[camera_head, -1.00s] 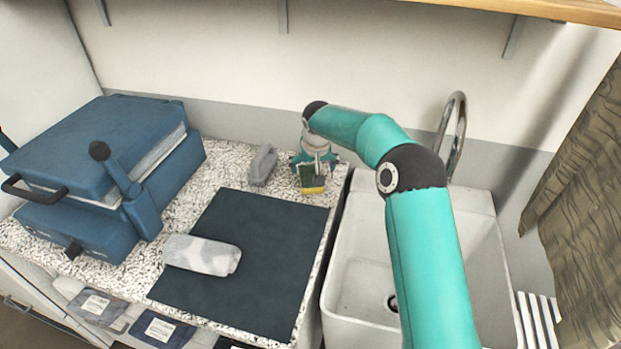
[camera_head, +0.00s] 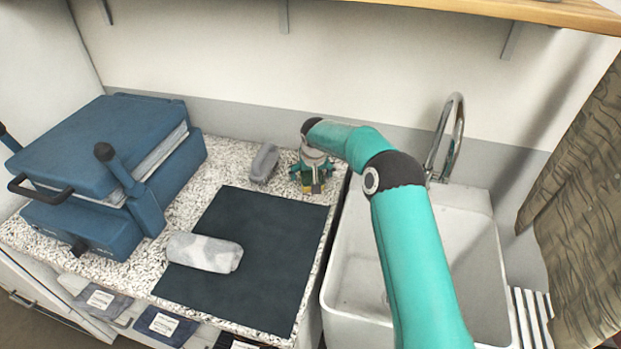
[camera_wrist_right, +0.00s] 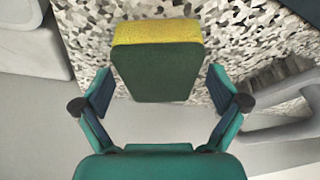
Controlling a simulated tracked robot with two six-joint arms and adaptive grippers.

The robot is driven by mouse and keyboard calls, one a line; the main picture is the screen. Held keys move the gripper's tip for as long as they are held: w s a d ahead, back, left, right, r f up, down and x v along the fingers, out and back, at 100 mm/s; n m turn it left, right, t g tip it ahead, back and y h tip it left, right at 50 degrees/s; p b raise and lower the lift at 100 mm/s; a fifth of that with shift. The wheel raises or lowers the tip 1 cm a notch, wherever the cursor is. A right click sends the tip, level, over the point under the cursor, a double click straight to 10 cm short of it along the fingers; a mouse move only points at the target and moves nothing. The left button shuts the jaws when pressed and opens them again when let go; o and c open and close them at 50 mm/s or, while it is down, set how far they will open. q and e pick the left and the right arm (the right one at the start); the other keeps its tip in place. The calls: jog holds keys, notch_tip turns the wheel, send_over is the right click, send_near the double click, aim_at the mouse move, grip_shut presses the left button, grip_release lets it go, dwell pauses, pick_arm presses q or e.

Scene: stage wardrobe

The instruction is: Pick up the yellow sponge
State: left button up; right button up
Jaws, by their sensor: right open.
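The yellow sponge (camera_wrist_right: 157,60) has a dark green face and a yellow side. In the right wrist view it lies between the two open fingers of my right gripper (camera_wrist_right: 160,100), with a gap on each side. In the head view the sponge (camera_head: 316,188) is mostly hidden by my right gripper (camera_head: 312,180), which is over it at the back right of the speckled counter (camera_head: 222,178), near the sink. My left gripper is not in view.
A grey object (camera_head: 264,163) stands left of the right gripper. A dark mat (camera_head: 262,270) bears a pale rolled cloth (camera_head: 204,252). A blue press (camera_head: 100,150) stands at left. The white sink (camera_head: 470,225) and its tap (camera_head: 447,138) are at right.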

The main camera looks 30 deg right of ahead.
jog(key=shift+f+b, duration=0.2)
jog(key=shift+b, duration=0.15)
dwell(0.4)
jog(key=c, duration=0.9)
jog(key=shift+o, duration=0.2)
jog(key=shift+r, duration=0.1)
jog(key=shift+r+p, duration=0.3)
jog(key=shift+p, duration=0.35)
notch_tip(320, 180, up, 12)
jog(key=b, duration=0.1)
notch_tip(320, 180, up, 8)
jog(key=p, duration=0.3)
send_over(311, 173)
jog(key=shift+f, duration=0.15)
